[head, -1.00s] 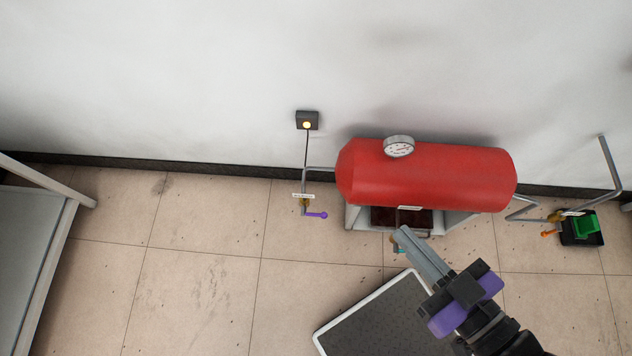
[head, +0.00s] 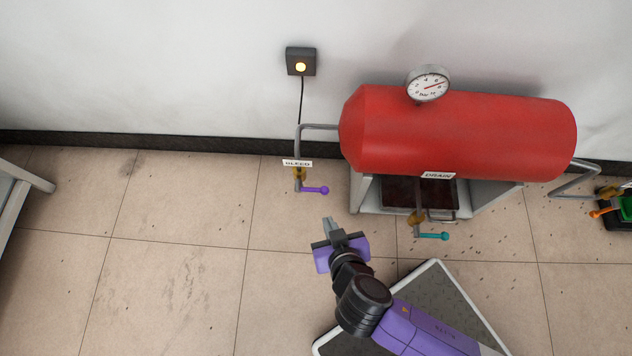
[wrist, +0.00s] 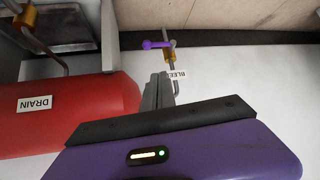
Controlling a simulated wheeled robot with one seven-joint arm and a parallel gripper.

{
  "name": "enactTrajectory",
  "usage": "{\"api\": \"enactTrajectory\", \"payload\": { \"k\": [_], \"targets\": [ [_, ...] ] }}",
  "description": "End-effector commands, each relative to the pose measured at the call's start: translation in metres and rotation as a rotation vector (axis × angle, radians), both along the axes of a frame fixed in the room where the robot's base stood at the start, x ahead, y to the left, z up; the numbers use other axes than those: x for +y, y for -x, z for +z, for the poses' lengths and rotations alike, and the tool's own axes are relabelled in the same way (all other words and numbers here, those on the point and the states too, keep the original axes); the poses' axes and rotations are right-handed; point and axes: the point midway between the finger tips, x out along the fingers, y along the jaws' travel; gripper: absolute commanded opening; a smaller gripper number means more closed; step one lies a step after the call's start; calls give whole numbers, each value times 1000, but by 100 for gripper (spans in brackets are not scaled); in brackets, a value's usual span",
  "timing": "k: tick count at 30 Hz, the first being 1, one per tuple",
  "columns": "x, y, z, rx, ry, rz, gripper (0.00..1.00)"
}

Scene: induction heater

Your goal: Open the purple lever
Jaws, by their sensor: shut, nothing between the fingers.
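The purple lever (head: 315,190) sticks out to the right from a brass valve (head: 299,174) under the "BLEED" label, on a grey pipe left of the red tank. In the wrist view the purple lever (wrist: 156,44) shows near the top centre, beyond the fingers. My gripper (head: 328,222) is shut and empty, below and slightly right of the lever in the head view, apart from it. In the wrist view my gripper (wrist: 160,80) points toward the valve, its fingers together.
The red tank (head: 460,135) carries a gauge (head: 428,84). A teal lever (head: 432,236) is on the "DRAIN" valve below it. An orange lever (head: 602,212) is at far right. A black box with a lit yellow lamp (head: 301,66) is on the wall. Floor left of the valve is clear.

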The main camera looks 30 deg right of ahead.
Motion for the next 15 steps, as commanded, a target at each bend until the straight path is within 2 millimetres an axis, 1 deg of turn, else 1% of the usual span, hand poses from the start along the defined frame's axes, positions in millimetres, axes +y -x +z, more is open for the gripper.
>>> {"api": "enactTrajectory", "payload": {
  "k": [1,4,6,9,15],
  "targets": [
    [3,-14,-29,-15,14,-37,0],
    [4,-31,-48,-46,40,-124,0],
    [5,-41,-55,-72,53,-179,0],
    [6,-51,-60,-106,68,-242,0],
    [7,-59,-60,-144,78,-302,0]
  ]
}}
